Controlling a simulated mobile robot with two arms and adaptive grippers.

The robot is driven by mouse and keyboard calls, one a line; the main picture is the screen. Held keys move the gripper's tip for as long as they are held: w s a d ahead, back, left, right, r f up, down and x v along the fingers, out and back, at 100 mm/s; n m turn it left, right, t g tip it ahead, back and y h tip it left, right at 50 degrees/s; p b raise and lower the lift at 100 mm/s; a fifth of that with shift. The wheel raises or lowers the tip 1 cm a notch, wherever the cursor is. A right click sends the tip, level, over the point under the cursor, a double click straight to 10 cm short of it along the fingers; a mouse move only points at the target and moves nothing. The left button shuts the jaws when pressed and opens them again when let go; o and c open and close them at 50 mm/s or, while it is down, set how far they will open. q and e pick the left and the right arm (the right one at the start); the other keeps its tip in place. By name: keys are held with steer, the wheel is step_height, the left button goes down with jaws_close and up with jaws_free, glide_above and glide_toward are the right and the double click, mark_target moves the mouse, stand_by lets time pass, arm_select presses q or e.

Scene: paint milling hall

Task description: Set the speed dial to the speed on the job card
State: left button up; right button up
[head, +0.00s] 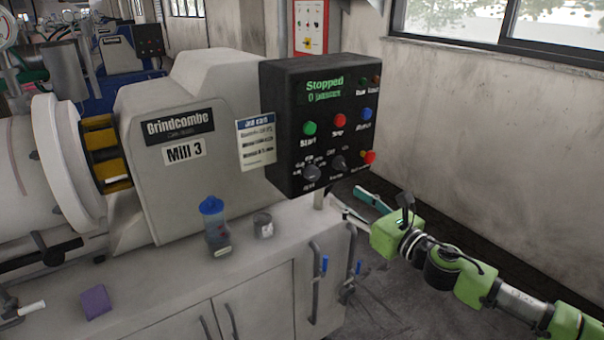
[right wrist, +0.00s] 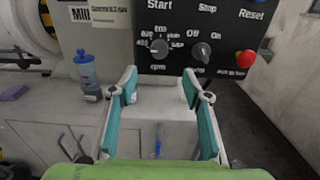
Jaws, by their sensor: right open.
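The speed dial (head: 311,173) is a grey knob at the lower left of the black control panel (head: 283,130), with numbers around it; it also shows in the right wrist view (right wrist: 161,49). Its exact setting is too small to read surely. The job card (head: 256,149) is a white sheet with a blue header left of the panel; its lines are blurred. The display (head: 325,88) reads Stopped. My right gripper (head: 347,200) is open and empty, below and in front of the panel, apart from the dial. Its teal fingers (right wrist: 159,86) point toward the panel. My left gripper is out of view.
A second knob (head: 339,163) sits right of the dial. Start (head: 310,128), stop (head: 339,120) and reset (head: 366,114) buttons are above; a red emergency button (head: 369,157) is at right. A blue-capped bottle (head: 214,226) and grey cup (head: 263,225) stand on the cabinet.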

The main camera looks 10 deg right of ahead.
mark_target(315, 174)
steer(key=p+x, duration=0.3)
steer(key=x, duration=0.9)
steer(key=shift+w+a, duration=0.1)
steer(key=shift+w, duration=0.1)
steer(key=shift+w+a, duration=0.3)
steer(key=shift+w, duration=0.35)
steer(key=c, duration=1.1)
